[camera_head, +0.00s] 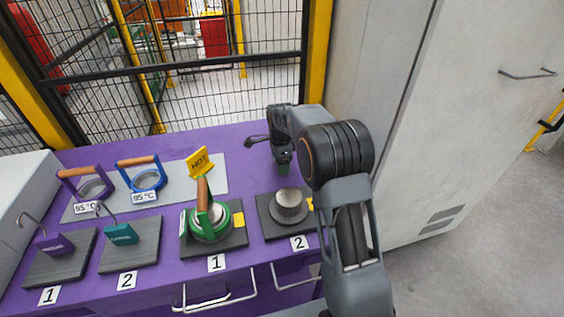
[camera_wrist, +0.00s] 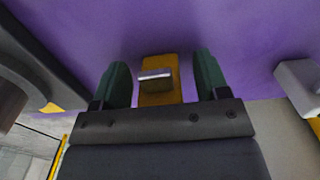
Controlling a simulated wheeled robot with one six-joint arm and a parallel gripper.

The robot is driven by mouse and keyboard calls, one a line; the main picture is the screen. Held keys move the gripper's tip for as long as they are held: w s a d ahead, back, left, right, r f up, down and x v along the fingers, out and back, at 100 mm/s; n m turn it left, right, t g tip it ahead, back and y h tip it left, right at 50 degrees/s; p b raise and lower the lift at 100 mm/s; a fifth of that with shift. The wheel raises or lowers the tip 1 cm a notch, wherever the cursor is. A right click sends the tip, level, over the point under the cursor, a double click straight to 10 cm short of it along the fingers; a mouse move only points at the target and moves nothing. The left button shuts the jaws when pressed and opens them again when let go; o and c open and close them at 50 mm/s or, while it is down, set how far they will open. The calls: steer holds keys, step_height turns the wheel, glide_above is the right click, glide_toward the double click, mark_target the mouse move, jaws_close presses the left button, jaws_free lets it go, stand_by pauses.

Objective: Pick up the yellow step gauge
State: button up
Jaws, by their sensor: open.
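The yellow step gauge (camera_wrist: 151,97) shows in the wrist view as an orange-yellow block with a silver metal step on it, on the purple bench top. My gripper (camera_wrist: 160,68) is open, with one green finger on each side of the gauge and a visible gap on both sides. Part of the gauge's near end is hidden by the gripper body. In the head view, my gripper (camera_head: 283,165) points down over the back right of the bench, and I cannot make out the gauge there.
Plate 2 with a metal hub (camera_head: 290,206) is in front of my gripper. A green ring with a wooden handle (camera_head: 208,220) sits on plate 1. A yellow HOT sign (camera_head: 200,162) stands left. A grey object (camera_wrist: 300,82) lies right of the gauge. A grey cabinet (camera_head: 385,90) bounds the right.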

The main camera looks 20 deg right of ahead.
steer(key=c, duration=1)
steer(key=shift+c, duration=0.3)
steer(key=shift+r, duration=0.15)
